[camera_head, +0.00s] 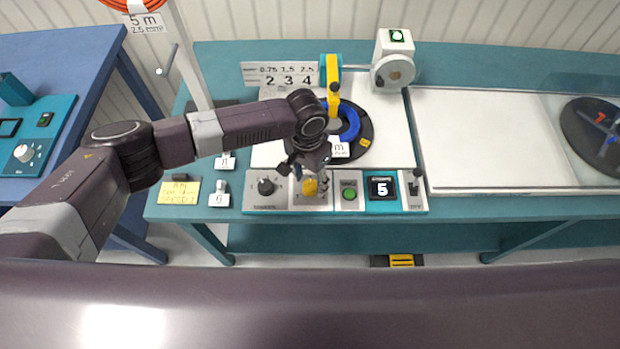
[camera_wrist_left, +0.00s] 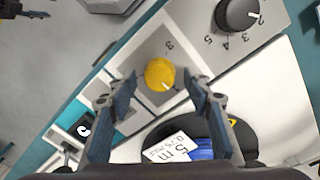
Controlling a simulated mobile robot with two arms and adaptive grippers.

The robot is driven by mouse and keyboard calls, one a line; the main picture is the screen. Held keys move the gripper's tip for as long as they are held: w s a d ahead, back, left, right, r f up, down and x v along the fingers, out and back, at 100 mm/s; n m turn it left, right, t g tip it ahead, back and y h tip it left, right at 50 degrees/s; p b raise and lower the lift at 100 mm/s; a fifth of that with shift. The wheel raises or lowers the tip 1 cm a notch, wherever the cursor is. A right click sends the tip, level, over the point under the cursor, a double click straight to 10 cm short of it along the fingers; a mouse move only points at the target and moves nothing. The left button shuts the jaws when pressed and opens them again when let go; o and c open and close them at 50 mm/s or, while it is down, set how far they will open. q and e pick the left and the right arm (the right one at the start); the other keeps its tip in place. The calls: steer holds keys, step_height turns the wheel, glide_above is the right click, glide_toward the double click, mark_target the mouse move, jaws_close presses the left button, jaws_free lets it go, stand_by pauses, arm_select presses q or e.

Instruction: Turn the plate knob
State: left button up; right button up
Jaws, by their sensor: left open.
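A yellow knob (camera_head: 310,187) sits on a light grey panel (camera_head: 290,203) at the front of the teal bench.
A green button (camera_head: 349,192), a display reading 5 (camera_head: 382,188) and a lever (camera_head: 415,183) are to the right on the panel. Behind my gripper is a black turntable (camera_head: 363,146) with a blue cable coil (camera_head: 351,120). A white board (camera_head: 490,150) lies at the right.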

arm_select(q)
steer(key=shift+f, duration=0.4)
steer(key=c, duration=1.1)
